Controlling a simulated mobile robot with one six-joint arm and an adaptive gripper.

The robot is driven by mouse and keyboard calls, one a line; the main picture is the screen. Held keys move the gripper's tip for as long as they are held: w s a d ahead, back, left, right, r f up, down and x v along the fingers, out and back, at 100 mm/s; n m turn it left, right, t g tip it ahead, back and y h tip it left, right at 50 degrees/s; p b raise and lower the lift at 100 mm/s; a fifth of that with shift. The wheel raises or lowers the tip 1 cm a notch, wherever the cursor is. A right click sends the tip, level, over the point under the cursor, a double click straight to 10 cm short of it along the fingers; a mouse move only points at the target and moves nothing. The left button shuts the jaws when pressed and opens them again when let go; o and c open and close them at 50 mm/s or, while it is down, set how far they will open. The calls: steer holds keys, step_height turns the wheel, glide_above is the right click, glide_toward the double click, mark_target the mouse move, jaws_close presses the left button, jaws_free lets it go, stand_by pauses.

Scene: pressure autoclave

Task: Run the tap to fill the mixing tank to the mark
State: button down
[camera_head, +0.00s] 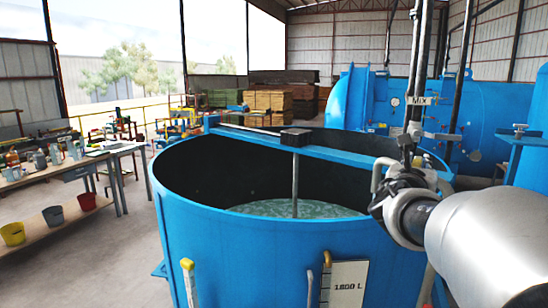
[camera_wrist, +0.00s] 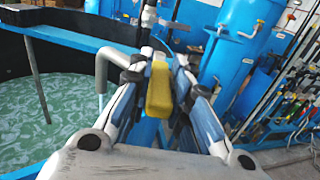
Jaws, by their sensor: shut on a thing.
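The blue mixing tank (camera_head: 270,255) stands open in the middle of the head view. Rippled greenish water (camera_head: 290,208) lies inside, well below the rim; it also shows in the wrist view (camera_wrist: 80,100). A white plate (camera_head: 345,285) on the tank front reads what looks like 1800 L. My gripper (camera_wrist: 160,68) is shut on a yellow handle (camera_wrist: 159,90) beside the spout. In the head view my gripper (camera_head: 392,185) hides the handle.
A blue beam (camera_head: 340,154) with a stirrer shaft (camera_head: 295,185) crosses the tank top. Vertical pipes (camera_head: 418,70) rise behind my gripper. Large blue vessels (camera_head: 490,110) stand at the right. Benches (camera_head: 80,160) and buckets (camera_head: 53,216) are at the left.

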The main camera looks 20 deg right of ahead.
stand_by(0.4)
steer(key=w+m+g+h+p, duration=0.1)
steer(key=g+p, duration=0.1)
steer(key=w+a+m+g+h+p, duration=0.1)
steer(key=m+g+p, duration=0.1)
steer(key=w+m+g+h+p, duration=0.1)
steer(key=g+p, duration=0.1)
steer(key=shift+a+r, duration=0.15)
steer(key=shift+a, duration=0.2)
steer(key=c, duration=1.5)
jaws_free()
steer(key=shift+a, duration=0.1)
steer(key=v, duration=1.2)
steer(key=shift+f, duration=0.25)
